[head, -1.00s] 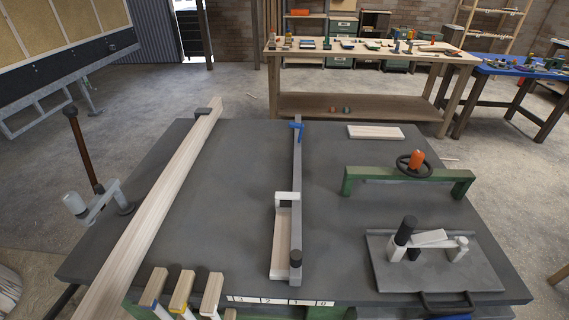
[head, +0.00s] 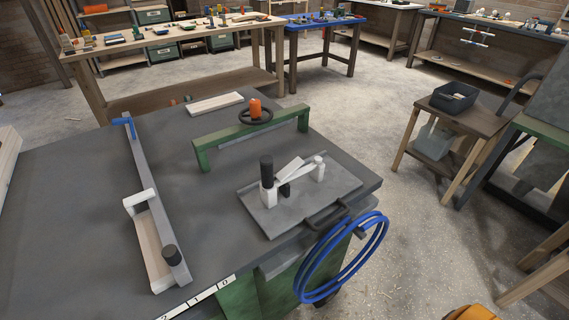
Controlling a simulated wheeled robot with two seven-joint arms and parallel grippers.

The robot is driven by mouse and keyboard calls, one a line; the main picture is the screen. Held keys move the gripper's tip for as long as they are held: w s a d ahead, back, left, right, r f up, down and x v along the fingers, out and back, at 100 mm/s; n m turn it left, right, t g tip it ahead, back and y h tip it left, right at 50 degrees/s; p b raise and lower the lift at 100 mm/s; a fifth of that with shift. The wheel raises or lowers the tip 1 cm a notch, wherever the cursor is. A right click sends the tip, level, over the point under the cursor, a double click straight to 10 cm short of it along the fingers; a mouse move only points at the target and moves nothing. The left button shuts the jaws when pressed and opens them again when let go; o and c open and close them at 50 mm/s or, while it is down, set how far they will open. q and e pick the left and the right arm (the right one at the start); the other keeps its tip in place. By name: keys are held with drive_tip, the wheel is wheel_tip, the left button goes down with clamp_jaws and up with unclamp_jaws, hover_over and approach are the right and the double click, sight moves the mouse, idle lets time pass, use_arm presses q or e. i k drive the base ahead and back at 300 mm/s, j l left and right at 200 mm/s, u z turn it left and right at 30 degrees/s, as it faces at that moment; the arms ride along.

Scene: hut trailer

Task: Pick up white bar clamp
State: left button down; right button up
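A bar clamp (head: 150,199) lies on the dark grey workbench (head: 72,207) at the left. It has a long grey bar, a blue piece at its far end, a white jaw part way along and a black handle end near the bench's front edge. A pale wooden strip (head: 150,250) lies along its left side. It is partly hidden by the white jaw. Neither of my grippers is in view, so nothing is seen touching the clamp.
A green bridge-shaped frame with an orange knob (head: 255,107) and a grey plate with a toggle clamp (head: 268,211) stand right of the bar clamp. A blue hose coil (head: 310,287) hangs at the bench's right edge. Open floor (head: 390,205) separates the bench from a side table (head: 472,117).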

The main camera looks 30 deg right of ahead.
sight(268, 187)
drive_tip(key=k+l+z, duration=0.1)
drive_tip(key=z, duration=0.7)
